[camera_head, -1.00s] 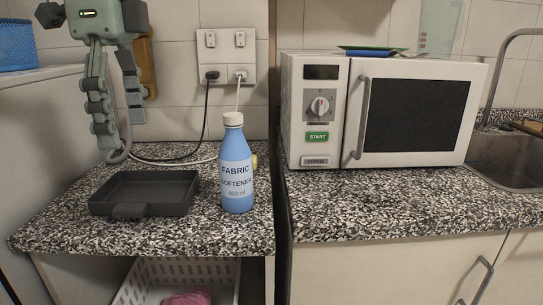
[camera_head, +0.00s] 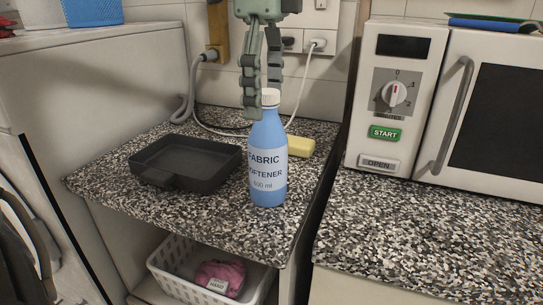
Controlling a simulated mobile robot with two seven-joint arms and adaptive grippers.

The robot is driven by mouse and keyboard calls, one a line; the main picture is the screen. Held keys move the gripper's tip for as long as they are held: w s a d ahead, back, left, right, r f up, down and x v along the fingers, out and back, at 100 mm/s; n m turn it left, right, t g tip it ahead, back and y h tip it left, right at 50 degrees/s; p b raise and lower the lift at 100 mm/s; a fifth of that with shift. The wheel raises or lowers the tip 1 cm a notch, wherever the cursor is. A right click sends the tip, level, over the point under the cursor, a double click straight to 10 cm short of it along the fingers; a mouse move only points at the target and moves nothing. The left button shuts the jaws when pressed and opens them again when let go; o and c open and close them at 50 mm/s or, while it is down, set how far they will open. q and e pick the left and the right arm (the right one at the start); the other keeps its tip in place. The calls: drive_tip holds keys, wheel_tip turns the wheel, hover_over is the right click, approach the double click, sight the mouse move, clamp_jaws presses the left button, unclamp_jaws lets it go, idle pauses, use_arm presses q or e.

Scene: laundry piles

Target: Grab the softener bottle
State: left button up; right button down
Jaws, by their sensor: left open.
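The blue fabric softener bottle (camera_head: 268,190) with a white cap stands upright on the speckled counter (camera_head: 220,222), right of a black tray. My left gripper (camera_head: 262,98) hangs from above with its fingers pointing down, at the height of the bottle's cap. Its fingers are open and apart, with nothing held between them. One finger shows left of the cap and the other behind or above it; I cannot tell whether they touch the bottle. My right gripper is not in view.
The black tray (camera_head: 178,180) lies left of the bottle. A yellow block (camera_head: 300,147) is behind it, near cables and wall sockets. A microwave (camera_head: 405,158) stands on the right counter. A white basket (camera_head: 180,284) with pink cloth is below.

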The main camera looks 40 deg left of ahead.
sight(268, 121)
use_arm(q)
wheel_tip(268, 121, down, 5)
drive_tip(key=shift+w+d+r, duration=0.1)
drive_tip(key=shift+w, duration=0.05)
clamp_jaws()
drive_tip(key=shift+r, duration=0.2)
idle(0.6)
